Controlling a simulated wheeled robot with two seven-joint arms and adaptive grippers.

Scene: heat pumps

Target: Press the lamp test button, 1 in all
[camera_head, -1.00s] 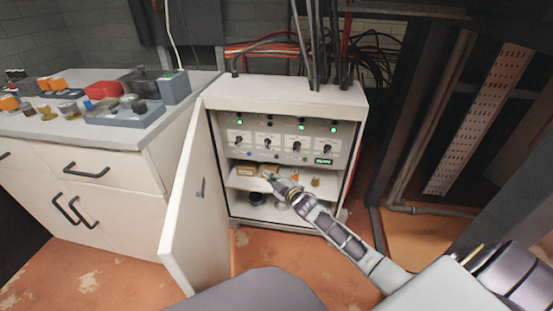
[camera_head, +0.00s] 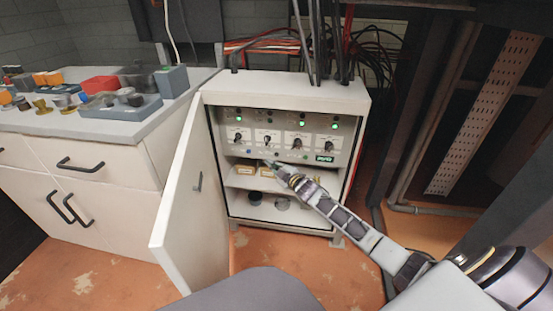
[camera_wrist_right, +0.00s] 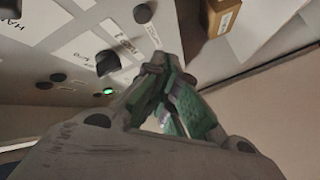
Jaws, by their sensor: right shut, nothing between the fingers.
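The control panel (camera_head: 285,135) is inside the open cabinet, with a row of black knobs, green lit lamps and small round buttons along its lower edge. A dark blue button (camera_head: 249,152) is at its lower left. In the right wrist view a dark round button (camera_wrist_right: 142,13) sits beside white labels. I cannot read which button is the lamp test. My right gripper (camera_head: 267,165) is shut and empty, just in front of the panel's lower edge. Its green-padded fingertips show in the wrist view (camera_wrist_right: 160,75); I cannot tell whether they touch the panel. My left gripper is not in view.
The cabinet door (camera_head: 190,205) stands open on the left. A shelf (camera_head: 240,182) with small boxes lies below the panel. A white counter (camera_head: 110,122) with several parts stands at the left. Cables (camera_head: 300,40) rise behind the cabinet.

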